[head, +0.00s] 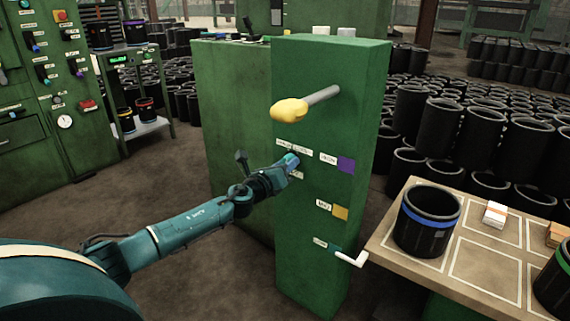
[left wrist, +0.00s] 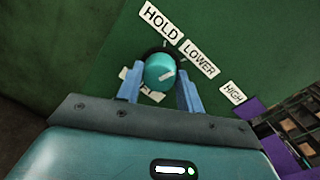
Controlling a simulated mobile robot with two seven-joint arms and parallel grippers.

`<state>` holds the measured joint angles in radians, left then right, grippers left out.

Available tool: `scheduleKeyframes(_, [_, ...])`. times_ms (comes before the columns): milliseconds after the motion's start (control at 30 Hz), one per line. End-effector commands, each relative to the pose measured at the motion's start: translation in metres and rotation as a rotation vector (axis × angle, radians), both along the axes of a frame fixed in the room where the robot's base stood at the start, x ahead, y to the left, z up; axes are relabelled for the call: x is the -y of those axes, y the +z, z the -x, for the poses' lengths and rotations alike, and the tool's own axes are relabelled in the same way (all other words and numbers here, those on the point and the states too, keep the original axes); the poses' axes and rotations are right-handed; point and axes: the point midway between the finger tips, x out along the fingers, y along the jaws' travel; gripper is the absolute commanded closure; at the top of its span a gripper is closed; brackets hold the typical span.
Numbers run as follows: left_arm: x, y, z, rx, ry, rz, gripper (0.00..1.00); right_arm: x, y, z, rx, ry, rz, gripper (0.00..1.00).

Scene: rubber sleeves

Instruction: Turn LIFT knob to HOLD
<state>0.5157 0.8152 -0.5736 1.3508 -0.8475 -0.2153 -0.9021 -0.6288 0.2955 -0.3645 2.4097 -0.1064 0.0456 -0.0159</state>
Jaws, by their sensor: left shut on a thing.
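The teal LIFT knob (left wrist: 159,72) sits on the green panel between the two blue fingers of my left gripper (left wrist: 159,92), which is shut on it. A pale pointer mark on the knob aims up and right in the left wrist view, nearer the LOWER label (left wrist: 199,57) than the HOLD label (left wrist: 161,22). A third label by the knob is partly hidden by the fingers. In the head view my left gripper (head: 291,161) reaches the panel below the yellow-ended lever, and it covers most of the knob. My right gripper is not in view.
A yellow-ended lever (head: 290,110) juts from the green cabinet (head: 300,230) above my gripper. Purple (head: 346,164) and yellow (head: 340,212) parts and a white crank handle (head: 351,259) are on the same face. A table (head: 400,258) with black sleeves stands at right.

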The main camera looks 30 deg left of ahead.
Motion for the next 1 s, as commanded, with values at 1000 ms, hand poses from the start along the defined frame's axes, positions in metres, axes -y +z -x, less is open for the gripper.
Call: scheduleKeyframes(1000, [-0.002, 0.003, 0.000, -0.064, 0.003, 0.803, 0.86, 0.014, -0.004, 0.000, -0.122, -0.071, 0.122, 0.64])
